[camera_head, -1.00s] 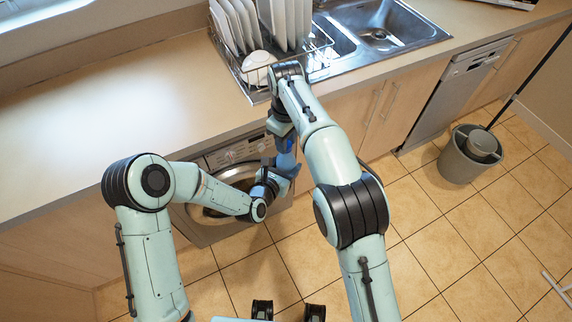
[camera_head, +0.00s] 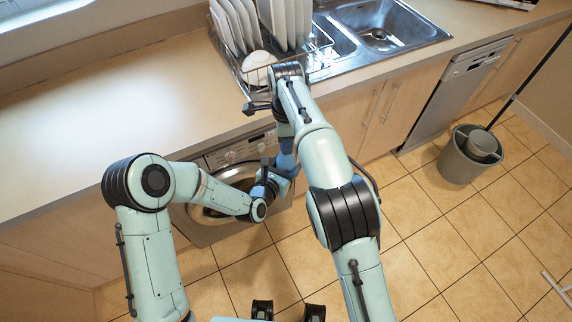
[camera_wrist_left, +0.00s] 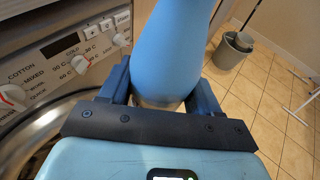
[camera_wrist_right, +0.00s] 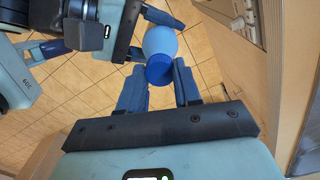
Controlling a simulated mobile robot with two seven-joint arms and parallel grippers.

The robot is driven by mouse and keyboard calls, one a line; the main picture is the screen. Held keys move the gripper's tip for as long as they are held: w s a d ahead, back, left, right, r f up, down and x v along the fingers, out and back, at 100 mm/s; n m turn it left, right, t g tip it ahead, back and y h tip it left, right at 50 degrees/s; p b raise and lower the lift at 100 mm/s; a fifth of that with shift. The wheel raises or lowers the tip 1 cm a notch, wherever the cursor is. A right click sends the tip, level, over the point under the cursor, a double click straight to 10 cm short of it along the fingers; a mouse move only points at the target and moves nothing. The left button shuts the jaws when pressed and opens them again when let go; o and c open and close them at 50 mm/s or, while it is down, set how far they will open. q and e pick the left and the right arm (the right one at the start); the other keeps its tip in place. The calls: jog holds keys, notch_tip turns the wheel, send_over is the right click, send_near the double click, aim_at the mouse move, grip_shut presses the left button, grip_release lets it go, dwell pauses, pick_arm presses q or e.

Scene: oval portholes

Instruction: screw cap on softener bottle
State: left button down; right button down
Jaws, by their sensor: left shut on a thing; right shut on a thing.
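The light blue softener bottle (camera_wrist_left: 172,50) stands between the fingers of my left gripper (camera_wrist_left: 163,88), which is shut on it. In the head view the bottle (camera_head: 286,160) shows only partly, between my two grippers in front of the washing machine. The darker blue cap (camera_wrist_right: 160,74) is at the bottle's top end, between the fingers of my right gripper (camera_wrist_right: 159,68), which is shut on it from above. The bottle (camera_wrist_right: 160,42) shows beyond the cap in the right wrist view. The thread is hidden, so I cannot tell how tightly the cap sits.
The washing machine (camera_head: 222,228) is close behind the grippers, under the counter (camera_head: 120,115). A dish rack (camera_head: 240,75) with plates and a sink (camera_head: 385,28) are above. A grey bucket (camera_head: 462,160) stands at right. The tiled floor between is clear.

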jog(key=m, duration=0.6)
jog(key=c, duration=0.7)
grip_release()
jog(key=shift+r, duration=3.75)
jog(key=shift+w, duration=0.1)
